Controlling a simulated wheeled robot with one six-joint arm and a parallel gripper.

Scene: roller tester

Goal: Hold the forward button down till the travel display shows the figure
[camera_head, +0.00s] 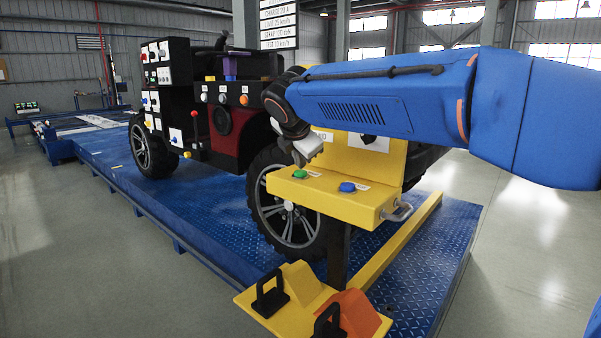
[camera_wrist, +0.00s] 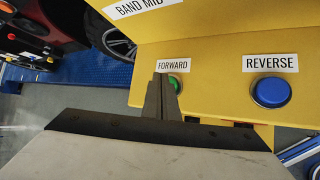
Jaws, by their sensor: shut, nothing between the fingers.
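The green forward button (camera_head: 300,174) sits on the yellow control box (camera_head: 335,199), with the blue reverse button (camera_head: 347,187) to its right. In the wrist view the green button (camera_wrist: 174,85) shows under the FORWARD label, partly hidden by my fingers. My gripper (camera_head: 299,161) is shut and empty, pointing down just above the green button; I cannot tell whether it touches. In the wrist view its closed fingertips (camera_wrist: 162,82) overlap the button's left side. The upright yellow panel is partly hidden by my arm, and no travel figure is readable.
A board with figures (camera_head: 278,24) hangs behind. A black and red vehicle (camera_head: 222,110) stands on the blue platform (camera_head: 190,205). A metal handle (camera_head: 398,212) juts from the box's right end.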

